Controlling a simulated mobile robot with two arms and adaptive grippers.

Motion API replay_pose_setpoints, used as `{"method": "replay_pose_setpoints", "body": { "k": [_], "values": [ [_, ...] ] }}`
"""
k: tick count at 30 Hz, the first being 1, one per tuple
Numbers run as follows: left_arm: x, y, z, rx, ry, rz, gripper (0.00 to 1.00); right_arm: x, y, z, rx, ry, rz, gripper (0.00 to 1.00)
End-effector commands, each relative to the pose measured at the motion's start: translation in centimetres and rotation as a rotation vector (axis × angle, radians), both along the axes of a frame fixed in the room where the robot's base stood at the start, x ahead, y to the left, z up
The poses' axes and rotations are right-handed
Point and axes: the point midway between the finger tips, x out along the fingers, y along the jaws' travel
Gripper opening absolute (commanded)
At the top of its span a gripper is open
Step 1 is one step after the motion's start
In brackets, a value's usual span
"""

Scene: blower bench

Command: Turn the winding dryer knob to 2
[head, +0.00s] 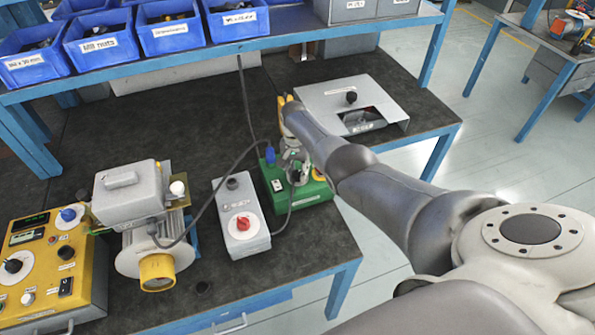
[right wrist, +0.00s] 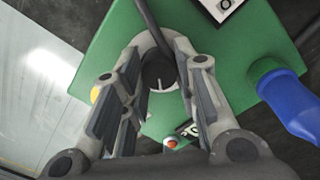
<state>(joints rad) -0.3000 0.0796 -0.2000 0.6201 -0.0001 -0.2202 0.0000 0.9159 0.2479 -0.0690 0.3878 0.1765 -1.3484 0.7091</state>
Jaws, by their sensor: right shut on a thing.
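The green box (head: 318,190) stands on the bench, with a blue plug at its upper left in the head view. I take it for the winding dryer; no name on it is readable. In the right wrist view its green top (right wrist: 110,70) carries a dark knob (right wrist: 160,79) with a light pointer line. My right gripper (right wrist: 160,62) reaches down over the box, with its fingers closed on both sides of this knob. The knob's scale is mostly hidden, so I cannot read its setting. In the head view the right gripper (head: 293,167) partly covers the box top. My left gripper is out of view.
A grey box with a red knob (head: 243,223) stands left of the green box. A motor unit (head: 140,215) and a yellow panel (head: 85,265) are farther left. A grey sloped box (head: 318,100) is behind. Dark cables run close to the gripper.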

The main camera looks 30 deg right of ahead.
Motion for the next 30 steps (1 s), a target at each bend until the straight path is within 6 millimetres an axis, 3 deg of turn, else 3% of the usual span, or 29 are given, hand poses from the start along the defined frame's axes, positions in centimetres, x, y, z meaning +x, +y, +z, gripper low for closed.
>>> {"method": "replay_pose_setpoints", "body": {
  "k": [7,8,13,23,30],
  "values": [
    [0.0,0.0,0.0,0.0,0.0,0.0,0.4,0.3,-0.1,0.3,-0.003,-0.009,0.0,0.04],
    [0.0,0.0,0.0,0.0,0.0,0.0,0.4,0.3,-0.1,0.3,-0.003,-0.009,0.0,0.29],
    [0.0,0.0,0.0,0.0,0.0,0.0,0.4,0.2,-0.1,0.2,-0.002,-0.007,0.001,0.51],
    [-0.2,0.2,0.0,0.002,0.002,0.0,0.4,0.1,-0.1,0.1,-0.002,-0.003,0.001,0.51],
    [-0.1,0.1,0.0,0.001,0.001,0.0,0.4,0.2,0.0,1.2,-0.001,-0.005,0.001,0.51]
  ]
}}
